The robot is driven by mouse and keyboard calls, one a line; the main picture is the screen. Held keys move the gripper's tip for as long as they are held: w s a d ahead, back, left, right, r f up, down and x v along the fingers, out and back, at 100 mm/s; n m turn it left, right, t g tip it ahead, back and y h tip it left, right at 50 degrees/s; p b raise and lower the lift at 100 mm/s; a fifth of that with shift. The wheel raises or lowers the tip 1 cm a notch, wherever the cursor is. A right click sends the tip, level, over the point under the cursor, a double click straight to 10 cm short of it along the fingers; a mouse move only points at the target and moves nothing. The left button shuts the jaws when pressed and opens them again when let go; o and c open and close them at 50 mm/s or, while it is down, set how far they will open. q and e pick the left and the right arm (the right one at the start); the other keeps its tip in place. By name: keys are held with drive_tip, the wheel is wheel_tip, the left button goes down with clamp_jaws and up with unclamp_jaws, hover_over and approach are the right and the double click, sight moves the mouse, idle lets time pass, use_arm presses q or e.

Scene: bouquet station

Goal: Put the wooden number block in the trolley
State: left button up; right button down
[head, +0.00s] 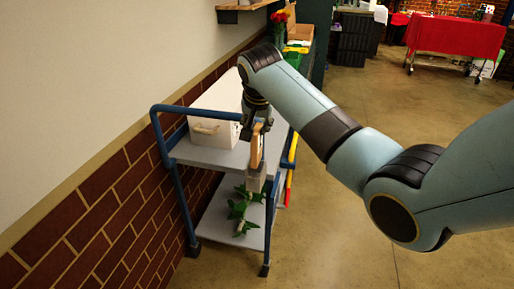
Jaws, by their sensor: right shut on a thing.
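The trolley (194,152) has a blue tube frame and two grey shelves and stands against the brick wall, left of the middle in the head view. My right gripper (256,123) is over the right part of its top shelf, pointing down. It is shut on the wooden number block (257,147), a tan upright piece with a paler, greyish lower end. The block hangs at the trolley's near right edge; whether it touches the shelf I cannot tell. Any number on it is not readable. My left gripper is not in view.
A white box (212,108) fills much of the top shelf's back left. Green leafy stems (240,207) lie on the lower shelf. Red flowers (279,25) stand behind. A red-covered table (455,38) is far right. Open floor lies to the right.

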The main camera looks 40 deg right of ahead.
sight(257, 148)
drive_tip(key=shift+f, duration=3.6)
drive_tip(key=c, duration=1.2)
unclamp_jaws()
drive_tip(key=shift+r, duration=0.1)
